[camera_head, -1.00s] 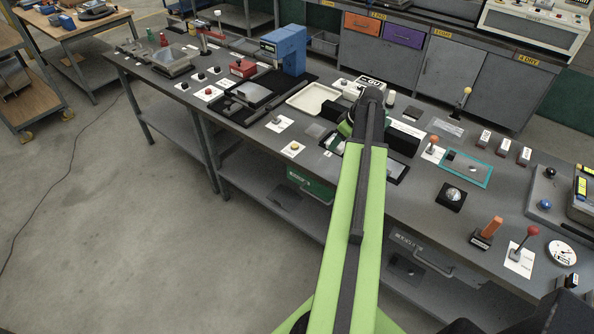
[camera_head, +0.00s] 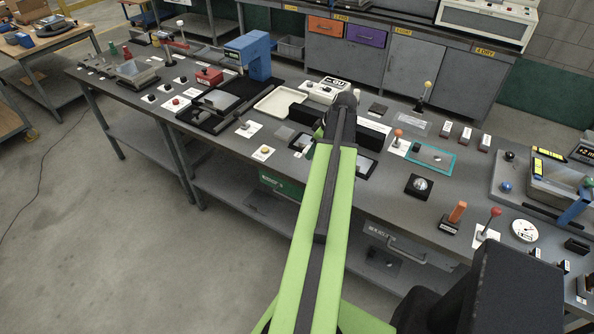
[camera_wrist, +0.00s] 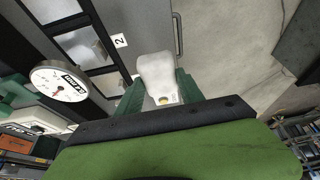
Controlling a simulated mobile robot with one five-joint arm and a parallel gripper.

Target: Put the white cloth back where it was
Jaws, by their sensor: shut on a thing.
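The white cloth (camera_wrist: 156,68) shows in the wrist view as a small, pale, rounded bundle between the two green fingers of my gripper (camera_wrist: 158,86). The fingers are shut on it, and it sticks out past them over the bench's front edge. In the head view, my gripper (camera_head: 320,130) is mostly hidden behind my green arm, above the middle of the bench, and I cannot make out the cloth there.
The long grey bench (camera_head: 385,195) is crowded. A yellow button card (camera_head: 263,152), a cream tray (camera_head: 280,101), a blue press (camera_head: 254,55) and a teal frame (camera_head: 432,157) lie around my arm. Upright levers (camera_head: 490,222) stand at the right. Floor is clear in front, left.

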